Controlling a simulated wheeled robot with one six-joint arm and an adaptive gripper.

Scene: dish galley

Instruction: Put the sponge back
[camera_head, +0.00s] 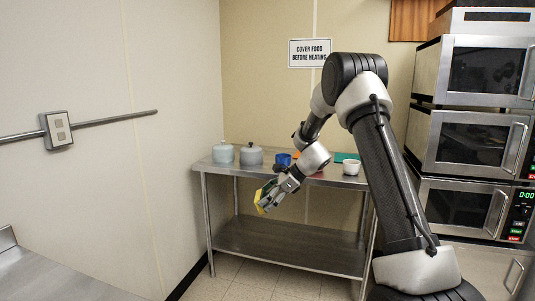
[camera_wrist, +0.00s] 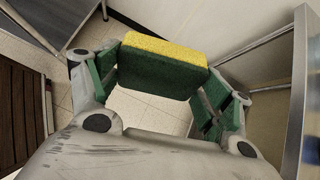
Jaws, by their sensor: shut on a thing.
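The sponge (camera_wrist: 160,65) is yellow on one side and dark green on the other. My gripper (camera_wrist: 160,80) is shut on it, with a finger on each side, in the wrist view. In the head view my gripper (camera_head: 268,196) holds the sponge (camera_head: 260,207) in the air in front of the steel table (camera_head: 215,167), just below the level of its top. The floor shows beneath the sponge in the wrist view. I cannot make out a holder for the sponge in either view.
On the table stand two lidded pots (camera_head: 251,155), a blue cup (camera_head: 283,160), a white bowl (camera_head: 351,167) and a green thing (camera_head: 345,157), partly behind my arm. The table's lower shelf (camera_head: 285,240) is bare. Stacked microwaves (camera_head: 470,140) stand at right. A steel surface (camera_head: 50,280) is at lower left.

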